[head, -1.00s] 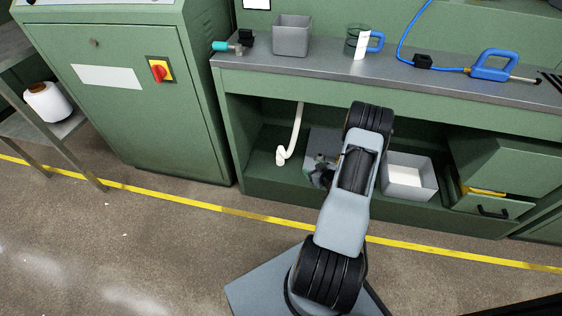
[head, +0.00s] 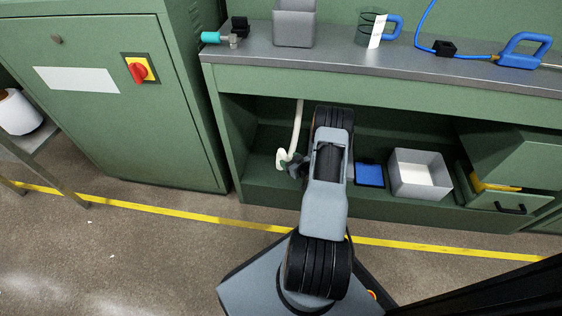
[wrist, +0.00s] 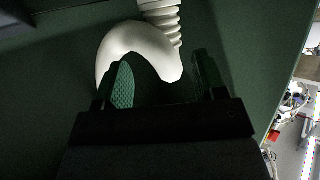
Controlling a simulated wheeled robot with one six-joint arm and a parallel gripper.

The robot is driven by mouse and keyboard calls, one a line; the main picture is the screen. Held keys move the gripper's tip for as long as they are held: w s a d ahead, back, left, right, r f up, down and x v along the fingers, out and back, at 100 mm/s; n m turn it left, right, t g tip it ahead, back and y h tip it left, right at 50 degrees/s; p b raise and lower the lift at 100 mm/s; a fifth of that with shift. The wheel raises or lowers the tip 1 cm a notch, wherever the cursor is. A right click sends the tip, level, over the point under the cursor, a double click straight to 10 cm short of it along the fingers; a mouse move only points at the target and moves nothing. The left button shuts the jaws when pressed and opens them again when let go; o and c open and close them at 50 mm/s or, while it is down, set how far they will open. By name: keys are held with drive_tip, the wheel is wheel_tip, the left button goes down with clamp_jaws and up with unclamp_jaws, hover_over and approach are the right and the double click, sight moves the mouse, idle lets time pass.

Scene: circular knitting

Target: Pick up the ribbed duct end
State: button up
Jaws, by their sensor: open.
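The ribbed duct end is a white hose (head: 298,125) that hangs under the bench, with a curved lower end (head: 283,158). In the wrist view its ribbed part (wrist: 163,18) is at the top, and a smooth hooked part (wrist: 135,37) bends over in front of my gripper (wrist: 162,86). My gripper is open, with one green-padded finger at the left, inside the bend, and a dark finger at the right. The hook's right tip shows between the fingers. I cannot tell whether anything touches. In the head view my gripper (head: 293,167) is beside the curved end, partly hidden by my arm.
On the lower shelf, a blue item (head: 369,174) and a grey bin (head: 420,173) stand right of my arm. The bench top (head: 340,54) overhangs the shelf. A green cabinet (head: 110,110) stands at the left. The floor in front is clear.

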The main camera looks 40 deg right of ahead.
sight(281, 155)
drive_tip(key=b+x, duration=0.1)
drive_tip(key=x, duration=0.2)
drive_tip(key=b+x, duration=0.1)
drive_tip(key=shift+w+a+b, duration=0.3)
drive_tip(key=shift+w+b, duration=0.05)
drive_tip(key=shift+w, duration=0.4)
drive_tip(key=shift+c, duration=0.3)
drive_tip(key=c, duration=1)
drive_tip(key=shift+o, duration=0.2)
drive_tip(key=shift+r, duration=0.2)
